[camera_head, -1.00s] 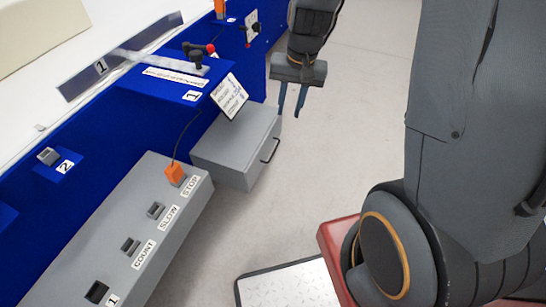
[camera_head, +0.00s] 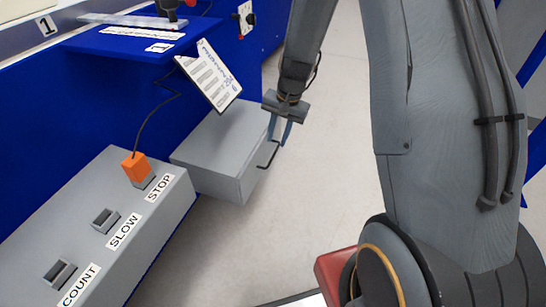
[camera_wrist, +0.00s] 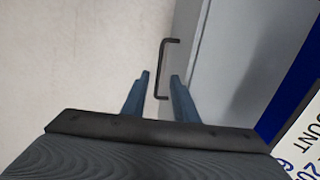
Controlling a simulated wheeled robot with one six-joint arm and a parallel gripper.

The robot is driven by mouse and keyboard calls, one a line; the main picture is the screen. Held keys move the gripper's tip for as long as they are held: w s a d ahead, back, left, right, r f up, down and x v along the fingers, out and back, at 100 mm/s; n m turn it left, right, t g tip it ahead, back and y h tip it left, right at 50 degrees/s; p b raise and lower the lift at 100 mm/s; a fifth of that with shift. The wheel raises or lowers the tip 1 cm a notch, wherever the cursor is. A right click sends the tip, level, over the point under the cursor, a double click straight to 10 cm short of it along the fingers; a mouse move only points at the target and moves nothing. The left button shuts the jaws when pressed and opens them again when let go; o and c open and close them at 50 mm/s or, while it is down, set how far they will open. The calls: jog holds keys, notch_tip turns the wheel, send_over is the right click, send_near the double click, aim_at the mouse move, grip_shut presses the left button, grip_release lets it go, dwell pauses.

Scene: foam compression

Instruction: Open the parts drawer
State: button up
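The parts drawer (camera_head: 225,150) is a grey box front below the blue bench, with a dark bar handle (camera_head: 270,158) on its face. My gripper (camera_head: 280,138) is at the upper end of the handle, fingers pointing down. In the wrist view the two blue fingers (camera_wrist: 161,76) are apart. The dark handle (camera_wrist: 162,68) shows between and beyond their tips, with the grey drawer (camera_wrist: 215,60) to the right. The fingers are not closed on the handle; whether either touches it I cannot tell.
A grey control box (camera_head: 110,225) with STOP, SLOW and COUNT labels stands to the left, an orange plug (camera_head: 135,167) with a cable on it. A tilted printed sheet (camera_head: 210,75) hangs over the drawer. The floor (camera_head: 300,220) right of the drawer is clear.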

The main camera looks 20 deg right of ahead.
aim_at(272, 157)
jog(key=f+b, duration=0.1)
jog(key=f, duration=0.1)
jog(key=f+b, duration=0.1)
jog(key=f, duration=0.2)
jog(key=w+a+f+b, duration=0.1)
jog(key=f, duration=0.1)
jog(key=shift+f, duration=0.35)
grip_shut()
jog(key=shift+s+a+r, duration=0.1)
dwell(1.0)
